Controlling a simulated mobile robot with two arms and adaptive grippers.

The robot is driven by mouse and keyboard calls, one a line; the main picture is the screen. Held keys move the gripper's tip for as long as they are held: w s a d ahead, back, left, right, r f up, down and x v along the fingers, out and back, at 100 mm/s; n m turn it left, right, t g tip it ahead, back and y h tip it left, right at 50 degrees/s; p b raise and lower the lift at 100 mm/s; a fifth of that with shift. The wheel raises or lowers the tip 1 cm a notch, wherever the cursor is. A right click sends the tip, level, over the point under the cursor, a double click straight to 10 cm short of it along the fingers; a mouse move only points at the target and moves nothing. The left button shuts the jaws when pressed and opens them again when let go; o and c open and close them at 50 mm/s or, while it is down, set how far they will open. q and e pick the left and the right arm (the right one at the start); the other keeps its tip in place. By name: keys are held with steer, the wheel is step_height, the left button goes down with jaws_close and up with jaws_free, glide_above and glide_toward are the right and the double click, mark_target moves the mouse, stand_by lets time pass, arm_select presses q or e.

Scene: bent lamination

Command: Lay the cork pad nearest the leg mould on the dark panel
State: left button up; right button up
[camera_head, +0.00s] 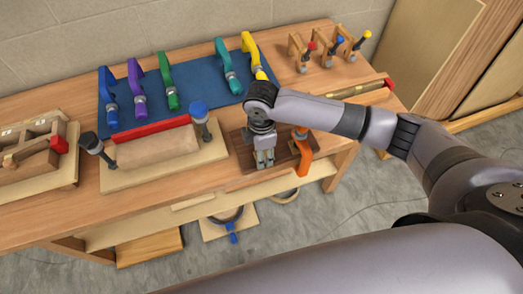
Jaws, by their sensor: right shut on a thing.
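My right gripper (264,159) points down over the dark brown panel (243,158) on the front right of the bench. Its fingers are shut on a small piece that I take for the cork pad; it is mostly hidden between them, and I cannot tell whether it touches the panel. An orange clamp (302,154) stands at the panel's right end. Left of the panel is a pale board (120,182) with a rounded wooden form (158,147), a red strip and two clamps; I cannot tell if this is the leg mould. My left gripper is not in view.
A blue mat (190,88) behind holds several coloured clamps. A wooden jig (40,150) lies at the far left. Small wooden clamps (303,50) stand at the back right, with a long red-ended bar (358,88) in front of them. A shelf (180,213) shows below the bench.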

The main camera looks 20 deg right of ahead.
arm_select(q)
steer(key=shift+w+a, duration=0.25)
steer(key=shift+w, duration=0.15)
arm_select(e)
steer(key=shift+o, duration=1.2)
steer(key=shift+f, duration=0.15)
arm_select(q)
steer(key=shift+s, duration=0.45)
arm_select(e)
steer(key=o, duration=0.4)
steer(key=shift+o, duration=0.2)
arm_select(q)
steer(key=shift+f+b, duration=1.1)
arm_select(e)
step_height(320, 180, up, 12)
steer(key=shift+r, duration=0.2)
